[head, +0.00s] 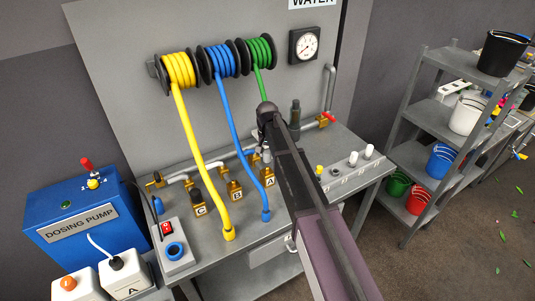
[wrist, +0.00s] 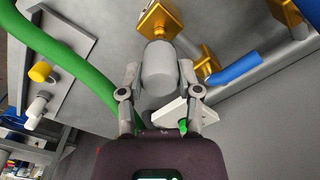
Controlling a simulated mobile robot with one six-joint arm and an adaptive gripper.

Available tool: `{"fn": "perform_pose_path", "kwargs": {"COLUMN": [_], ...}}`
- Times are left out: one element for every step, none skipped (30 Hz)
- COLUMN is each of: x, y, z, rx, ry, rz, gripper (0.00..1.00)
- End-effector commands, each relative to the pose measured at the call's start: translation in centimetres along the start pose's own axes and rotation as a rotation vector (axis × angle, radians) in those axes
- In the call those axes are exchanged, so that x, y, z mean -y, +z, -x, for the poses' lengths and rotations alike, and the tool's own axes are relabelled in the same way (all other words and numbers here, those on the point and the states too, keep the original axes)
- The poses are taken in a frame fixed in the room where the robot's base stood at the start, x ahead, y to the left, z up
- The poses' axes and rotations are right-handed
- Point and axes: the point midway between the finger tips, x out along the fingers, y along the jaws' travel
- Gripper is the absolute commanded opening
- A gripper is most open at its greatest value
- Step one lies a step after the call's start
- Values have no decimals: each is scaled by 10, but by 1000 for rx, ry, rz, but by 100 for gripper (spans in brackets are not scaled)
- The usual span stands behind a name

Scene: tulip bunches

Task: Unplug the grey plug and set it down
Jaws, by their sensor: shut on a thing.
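The grey plug (wrist: 158,62) is a smooth grey cylinder in the wrist view. It sits between the two fingers of my gripper (wrist: 158,76), which is shut on it. The plug's far end meets or overlaps a brass fitting (wrist: 160,20); I cannot tell whether it is still seated there. In the head view my gripper is mostly hidden by my arm, above the brass block marked A (head: 269,179). The blocks marked B (head: 235,190) and C (head: 201,209) stand to its left.
The green hose (wrist: 70,62) passes close left of my gripper in the wrist view. Yellow (head: 195,145) and blue (head: 235,145) hoses hang across the bench (head: 285,222). A blue dosing pump (head: 85,228) stands left. White and yellow caps line the bench's right side.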

Motion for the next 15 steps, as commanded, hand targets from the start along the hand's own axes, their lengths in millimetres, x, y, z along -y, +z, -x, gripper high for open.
{"fn": "perform_pose_path", "kwargs": {"x": [0, 0, 0, 0, 0, 0, 0, 0, 0, 0, 0, 0, 0, 0, 0], "y": [0, 0, 0, 0, 0, 0, 0, 0, 0, 0, 0, 0, 0, 0, 0], "z": [5, 6, 8, 9, 10, 12, 13, 14, 16, 17, 18, 18, 19, 19, 19], "rx": [0, 0, 0, 0, 0, 0, 0, 0, 0, 0, 0, 0, 0, 0, 0], "ry": [0, 0, 0, 0, 0, 0, 0, 0, 0, 0, 0, 0, 0, 0, 0], "rz": [0, 0, 0, 0, 0, 0, 0, 0, 0, 0, 0, 0, 0, 0, 0], "gripper": [0, 0, 0, 0, 0, 0, 0, 0, 0, 0, 0, 0, 0, 0, 0]}}
